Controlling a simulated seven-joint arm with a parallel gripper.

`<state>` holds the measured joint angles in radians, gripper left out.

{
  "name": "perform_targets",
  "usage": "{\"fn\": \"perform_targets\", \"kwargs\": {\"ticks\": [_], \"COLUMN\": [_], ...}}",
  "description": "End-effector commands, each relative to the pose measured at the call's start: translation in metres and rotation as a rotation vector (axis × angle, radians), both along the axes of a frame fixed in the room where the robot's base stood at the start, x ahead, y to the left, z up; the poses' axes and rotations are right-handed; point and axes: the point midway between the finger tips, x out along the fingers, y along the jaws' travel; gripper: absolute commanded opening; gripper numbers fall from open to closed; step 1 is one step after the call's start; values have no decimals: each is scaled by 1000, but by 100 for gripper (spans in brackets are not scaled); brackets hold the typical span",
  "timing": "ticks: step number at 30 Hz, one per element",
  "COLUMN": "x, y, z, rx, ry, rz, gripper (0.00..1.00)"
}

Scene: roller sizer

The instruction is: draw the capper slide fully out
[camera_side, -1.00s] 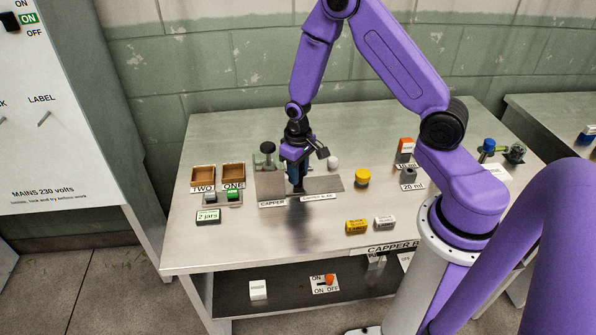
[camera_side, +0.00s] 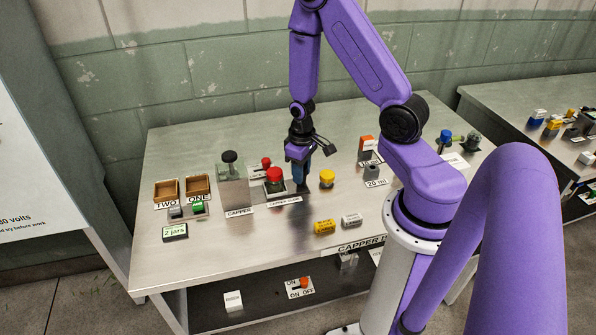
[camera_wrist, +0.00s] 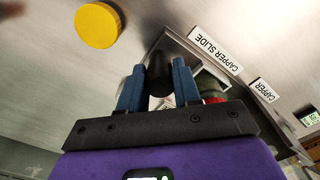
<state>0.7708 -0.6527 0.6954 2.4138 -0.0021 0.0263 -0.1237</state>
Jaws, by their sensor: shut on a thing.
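The grey capper (camera_side: 233,188) stands on the bench with a black knob on top. Its slide (camera_wrist: 176,44) shows in the wrist view, beside the white CAPPER SLIDE label (camera_wrist: 216,50). The slide sticks out to the right of the capper in the side view. A red-topped item (camera_side: 274,175) stands over it, partly seen as red in the wrist view. My gripper (camera_wrist: 158,82) has its two blue fingers shut on a black handle (camera_wrist: 159,66) at the slide's outer end. In the side view my gripper (camera_side: 301,178) is just right of the red top and hides the handle.
A yellow round cap (camera_side: 327,178) stands close to the right of my gripper. Yellow (camera_side: 324,226) and white (camera_side: 351,219) labelled blocks lie in front. Wooden trays (camera_side: 198,184) and buttons are at the left.

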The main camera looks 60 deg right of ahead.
Motion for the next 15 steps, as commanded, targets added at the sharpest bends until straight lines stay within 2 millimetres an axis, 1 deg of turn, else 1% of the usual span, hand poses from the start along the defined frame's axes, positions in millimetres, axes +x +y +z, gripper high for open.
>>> {"fn": "perform_targets", "kwargs": {"ticks": [1,2,11,15], "x": [-5,-5,-4,-3], "y": [-5,-5,-3,-3], "z": [0,0,0,5], "rx": [1,1,1,1], "ry": [10,11,10,7], "rz": [-14,-15,-11,-9], "gripper": [39,43,43,43]}}
